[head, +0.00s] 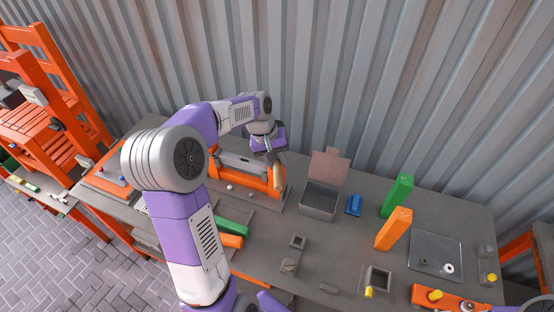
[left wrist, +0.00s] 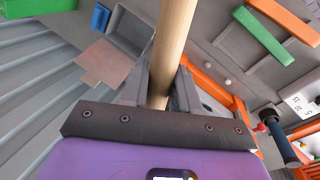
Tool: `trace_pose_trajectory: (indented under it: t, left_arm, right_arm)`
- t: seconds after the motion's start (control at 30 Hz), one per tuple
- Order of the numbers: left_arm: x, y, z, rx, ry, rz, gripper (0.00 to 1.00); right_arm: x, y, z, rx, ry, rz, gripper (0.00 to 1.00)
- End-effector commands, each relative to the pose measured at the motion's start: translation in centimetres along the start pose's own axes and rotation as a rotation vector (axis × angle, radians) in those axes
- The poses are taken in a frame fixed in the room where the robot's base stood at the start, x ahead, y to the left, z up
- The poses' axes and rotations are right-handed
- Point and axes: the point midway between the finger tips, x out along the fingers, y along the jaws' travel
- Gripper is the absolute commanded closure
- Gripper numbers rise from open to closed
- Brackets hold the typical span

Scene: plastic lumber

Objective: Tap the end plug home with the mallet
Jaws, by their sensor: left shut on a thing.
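My left gripper (head: 270,150) is shut on a round tan wooden handle (head: 278,175), which I take to be the mallet's. In the left wrist view the handle (left wrist: 175,30) runs up between the two grey fingers (left wrist: 164,75) and out of the top edge; no mallet head shows there. In the head view the gripper is beside the orange rack (head: 222,178) at the back of the bench. Small yellow pieces lie at the right: one by a square grey socket (head: 378,279), one on an orange block (head: 435,295). I cannot tell which is the end plug. My right gripper is out of view.
A grey open box (head: 318,205) with a raised flap stands right of the handle, beside a blue item (head: 354,205). Upright green (head: 397,194) and orange (head: 393,229) bars stand further right. Green and orange bars lie near my arm. A corrugated wall (head: 400,90) closes the back.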

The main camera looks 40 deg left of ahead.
Motion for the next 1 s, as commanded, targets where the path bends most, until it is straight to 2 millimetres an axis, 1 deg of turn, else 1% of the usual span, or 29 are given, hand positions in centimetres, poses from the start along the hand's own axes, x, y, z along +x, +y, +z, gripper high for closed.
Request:
trace_pose_trajectory:
  t: [0.07,0.17,0.37,0.5,1.0]
  left_arm:
    - [-0.1,0.1,0.0,0.001,0.003,0.001,1.0]
    - [0.5,-0.1,-0.1,0.001,0.002,0.001,1.0]
    - [3.9,-1.0,-0.1,0.002,-0.001,0.0,1.0]
    - [3.3,-0.9,-0.1,0.002,0.002,0.001,1.0]
    - [3.9,-1.0,-0.1,0.0,0.001,0.0,1.0]
  right_arm:
    - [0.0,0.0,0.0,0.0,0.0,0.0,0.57]
    - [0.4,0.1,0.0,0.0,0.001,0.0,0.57]
    - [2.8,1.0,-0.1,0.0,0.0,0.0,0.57]
    - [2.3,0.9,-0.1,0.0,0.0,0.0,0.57]
    - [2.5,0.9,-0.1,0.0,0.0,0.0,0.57]
